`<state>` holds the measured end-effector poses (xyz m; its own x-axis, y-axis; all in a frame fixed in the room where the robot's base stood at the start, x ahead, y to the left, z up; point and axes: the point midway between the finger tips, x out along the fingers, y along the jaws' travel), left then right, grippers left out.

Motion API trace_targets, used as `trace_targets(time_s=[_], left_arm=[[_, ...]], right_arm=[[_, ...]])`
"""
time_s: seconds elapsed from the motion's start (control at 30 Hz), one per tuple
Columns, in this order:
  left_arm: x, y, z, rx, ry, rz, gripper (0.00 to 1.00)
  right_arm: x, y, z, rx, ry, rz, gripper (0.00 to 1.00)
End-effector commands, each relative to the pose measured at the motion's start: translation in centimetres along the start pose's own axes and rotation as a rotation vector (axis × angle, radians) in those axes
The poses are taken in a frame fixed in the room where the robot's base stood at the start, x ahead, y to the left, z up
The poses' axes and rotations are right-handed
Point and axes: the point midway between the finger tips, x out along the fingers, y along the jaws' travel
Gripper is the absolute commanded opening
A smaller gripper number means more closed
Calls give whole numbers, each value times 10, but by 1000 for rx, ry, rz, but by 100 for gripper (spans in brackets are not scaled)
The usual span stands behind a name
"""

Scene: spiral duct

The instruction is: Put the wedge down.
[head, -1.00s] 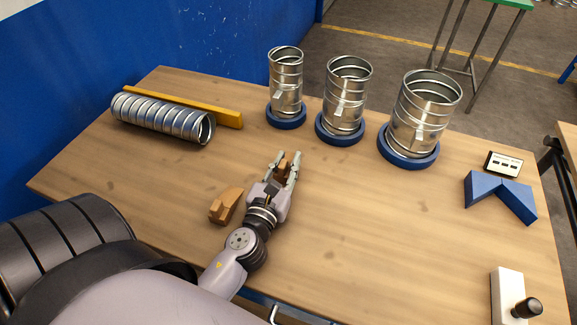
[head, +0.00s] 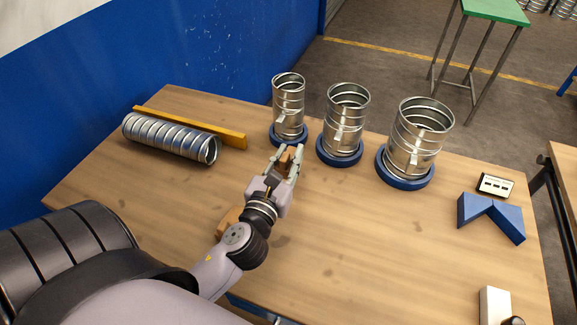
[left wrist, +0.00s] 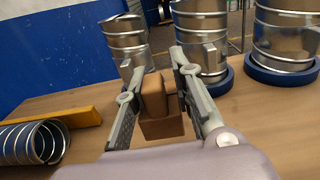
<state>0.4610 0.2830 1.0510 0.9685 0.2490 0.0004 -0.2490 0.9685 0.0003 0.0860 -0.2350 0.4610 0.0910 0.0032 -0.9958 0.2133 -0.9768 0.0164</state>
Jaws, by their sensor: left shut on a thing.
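My left gripper (head: 287,157) is shut on a brown wooden wedge (left wrist: 160,120), which sits between its two fingers. The held wedge is partly covered by the fingers in the head view. The gripper points away from me, just in front of the blue base ring of the smallest duct piece (head: 289,103). I cannot tell whether the held wedge touches the table. A second wooden wedge (head: 227,221) lies on the table beside my left forearm, partly hidden by it. My right gripper is not in view.
Two larger metal duct pieces (head: 346,118) (head: 417,138) stand in blue rings to the right. A spiral duct (head: 170,138) lies by a yellow bar (head: 190,127) at left. Blue V-blocks (head: 490,215) sit at right. The table's middle right (head: 370,235) is clear.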

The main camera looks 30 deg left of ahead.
Motion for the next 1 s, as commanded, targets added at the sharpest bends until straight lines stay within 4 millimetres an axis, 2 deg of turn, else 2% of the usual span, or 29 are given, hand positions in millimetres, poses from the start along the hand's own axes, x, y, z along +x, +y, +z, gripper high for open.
trace_targets(time_s=[0.03, 0.2, 0.33, 0.5, 0.67, 0.77, 0.87, 1.0], left_arm=[[0, -1, 23, 2, -6, -5, 0], [0, -1, 61, -1, -5, -3, 0], [0, 0, 82, 0, -4, -2, 0], [0, 0, 96, 0, -2, -1, 0], [0, 0, 98, 0, 0, -2, 0], [-5, -3, 90, -1, 0, -7, 0], [-18, -10, 73, 0, -9, -29, 0], [-47, -29, 41, 3, -19, -95, 0]], right_arm=[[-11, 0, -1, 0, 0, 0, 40], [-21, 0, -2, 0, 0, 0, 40], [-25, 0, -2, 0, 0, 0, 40], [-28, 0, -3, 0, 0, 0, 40], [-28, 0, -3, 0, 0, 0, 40], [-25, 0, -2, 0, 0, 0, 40], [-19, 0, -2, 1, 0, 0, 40], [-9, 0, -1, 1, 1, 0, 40]])
